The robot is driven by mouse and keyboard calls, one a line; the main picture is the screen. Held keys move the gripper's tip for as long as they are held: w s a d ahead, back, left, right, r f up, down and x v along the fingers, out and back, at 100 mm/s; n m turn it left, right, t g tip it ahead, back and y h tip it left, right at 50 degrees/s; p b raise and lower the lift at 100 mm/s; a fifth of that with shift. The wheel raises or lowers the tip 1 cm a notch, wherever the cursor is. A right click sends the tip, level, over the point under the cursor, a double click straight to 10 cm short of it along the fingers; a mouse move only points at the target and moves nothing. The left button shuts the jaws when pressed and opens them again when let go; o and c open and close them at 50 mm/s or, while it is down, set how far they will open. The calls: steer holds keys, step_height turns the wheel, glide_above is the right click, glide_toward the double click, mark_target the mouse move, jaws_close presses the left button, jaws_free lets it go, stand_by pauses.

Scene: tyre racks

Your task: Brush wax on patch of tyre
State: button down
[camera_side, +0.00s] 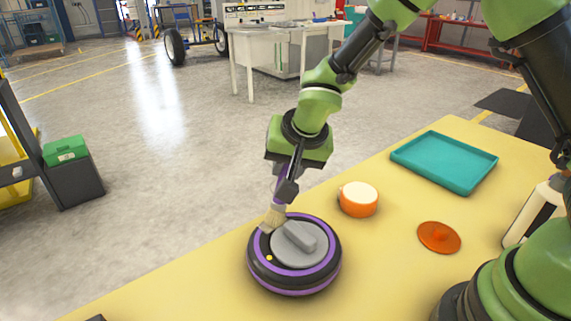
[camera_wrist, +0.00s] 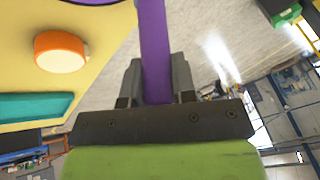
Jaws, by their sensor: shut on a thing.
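My gripper (camera_side: 287,188) is shut on the purple handle of a brush (camera_side: 273,217). The handle also shows between the fingers in the wrist view (camera_wrist: 154,50). The brush points down, with its pale bristles at the upper left part of the tyre (camera_side: 294,283). I cannot tell for sure whether the bristles touch it. The tyre lies flat on the yellow table, black with purple rings and a grey hub with a raised bar. A small yellow spot (camera_side: 269,257) shows on its left side. An open orange tin with pale wax (camera_side: 358,198) stands behind the tyre to the right.
An orange lid (camera_side: 439,237) lies on the yellow table (camera_side: 385,275) right of the tyre. A teal tray (camera_side: 444,162) lies at the back right. A white and black bottle (camera_side: 535,212) stands at the right edge. The table in front of the lid is clear.

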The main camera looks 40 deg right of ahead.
steer(key=shift+a, duration=0.45)
steer(key=shift+f, duration=0.15)
steer(key=shift+d, duration=0.65)
stand_by(1.0)
steer(key=shift+r, duration=3.7)
